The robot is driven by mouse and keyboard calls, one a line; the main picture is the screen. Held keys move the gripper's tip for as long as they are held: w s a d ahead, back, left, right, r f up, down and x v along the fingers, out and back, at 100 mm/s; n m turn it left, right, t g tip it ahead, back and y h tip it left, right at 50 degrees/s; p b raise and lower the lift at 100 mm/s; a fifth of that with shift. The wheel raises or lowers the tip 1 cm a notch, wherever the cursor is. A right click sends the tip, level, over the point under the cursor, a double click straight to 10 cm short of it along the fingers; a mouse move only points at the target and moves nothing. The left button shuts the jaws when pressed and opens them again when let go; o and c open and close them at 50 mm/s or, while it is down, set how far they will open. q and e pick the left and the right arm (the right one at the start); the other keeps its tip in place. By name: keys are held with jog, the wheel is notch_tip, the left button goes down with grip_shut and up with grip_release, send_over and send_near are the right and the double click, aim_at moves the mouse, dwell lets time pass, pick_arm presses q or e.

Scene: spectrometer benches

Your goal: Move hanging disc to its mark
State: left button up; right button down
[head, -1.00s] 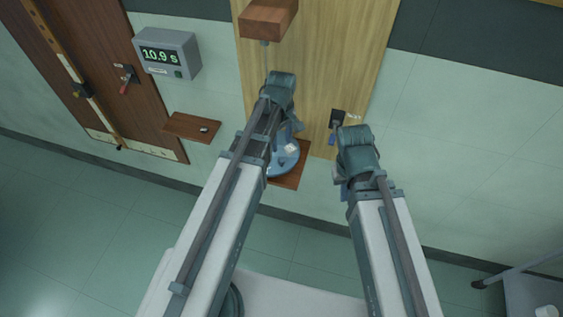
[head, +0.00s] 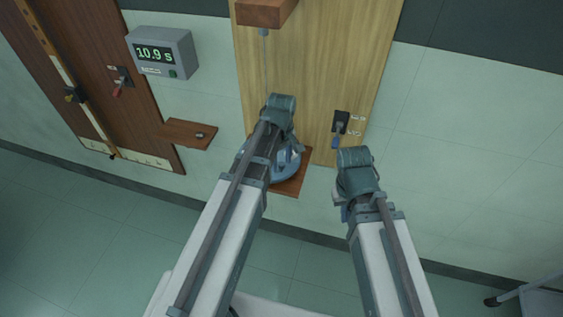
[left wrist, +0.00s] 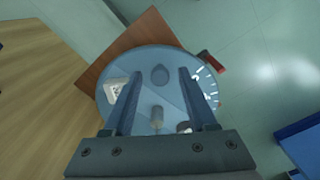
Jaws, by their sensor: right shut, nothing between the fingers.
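The hanging disc (head: 290,168) is a blue-grey round plate below a thin wire (head: 265,70) from a wooden block. My left arm covers much of it in the head view. A red piece (left wrist: 212,62) sits beside that edge. My right gripper (head: 341,205) is shut and empty, right of the disc.
A wooden board (head: 310,60) stands behind the disc, with a brown panel (head: 292,186) under it. A blue-handled switch (head: 339,125) is on the board's right. A timer (head: 162,53) reads 10.9 s. A small shelf (head: 180,134) is at left.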

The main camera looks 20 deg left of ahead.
pick_arm(q)
grip_shut()
dwell(1.2)
